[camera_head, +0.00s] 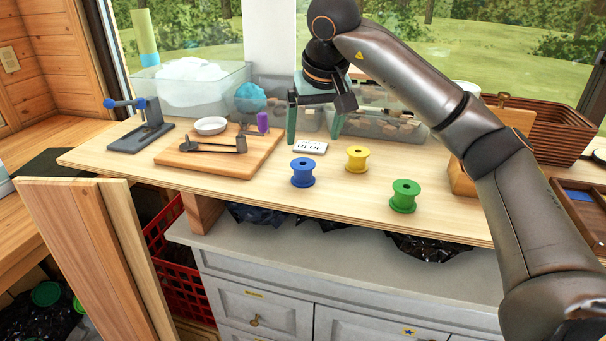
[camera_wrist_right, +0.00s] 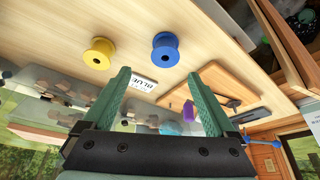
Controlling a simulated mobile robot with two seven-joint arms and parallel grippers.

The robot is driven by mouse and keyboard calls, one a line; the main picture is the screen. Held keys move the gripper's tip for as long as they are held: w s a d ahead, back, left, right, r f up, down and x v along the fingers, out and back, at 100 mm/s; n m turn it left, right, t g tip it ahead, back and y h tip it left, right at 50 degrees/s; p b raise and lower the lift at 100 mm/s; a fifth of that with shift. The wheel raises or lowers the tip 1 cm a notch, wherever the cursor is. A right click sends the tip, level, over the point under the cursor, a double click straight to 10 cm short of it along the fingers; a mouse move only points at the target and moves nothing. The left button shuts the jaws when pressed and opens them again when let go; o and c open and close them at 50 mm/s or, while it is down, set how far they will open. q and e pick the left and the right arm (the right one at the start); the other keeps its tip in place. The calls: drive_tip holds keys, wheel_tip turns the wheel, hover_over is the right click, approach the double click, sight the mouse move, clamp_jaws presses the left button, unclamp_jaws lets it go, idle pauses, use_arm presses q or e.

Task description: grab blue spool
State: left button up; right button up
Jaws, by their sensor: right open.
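The blue spool (camera_head: 303,172) stands upright on the wooden worktop, in front of a small white card (camera_head: 310,148) that reads "BLUE". A yellow spool (camera_head: 357,159) and a green spool (camera_head: 404,196) stand to its right. My right gripper (camera_head: 313,140) is open and empty, behind and above the blue spool, with its green fingers pointing down. In the right wrist view the blue spool (camera_wrist_right: 165,50) lies beyond the fingertips of the right gripper (camera_wrist_right: 165,78), and the yellow spool (camera_wrist_right: 99,53) is to its left. My left gripper is not in view.
A wooden board (camera_head: 222,160) with dark tools and a purple item lies left. A blue-grey clamp (camera_head: 141,127), a white-filled clear bin (camera_head: 193,90) and clear bins of wooden pieces (camera_head: 378,122) stand behind. A wicker basket (camera_head: 545,130) is at right. The worktop's front edge is close to the spools.

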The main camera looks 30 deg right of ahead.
sight(303, 164)
drive_tip(key=x, duration=0.5)
drive_tip(key=shift+f, duration=0.3)
drive_tip(key=shift+w+a+x, duration=0.15)
drive_tip(key=shift+a+x, duration=0.05)
drive_tip(key=shift+x, duration=1.15)
drive_tip(key=shift+w+a+x, duration=0.15)
drive_tip(key=shift+x, duration=1.25)
drive_tip(key=c, duration=1.4)
drive_tip(key=shift+r, duration=0.2)
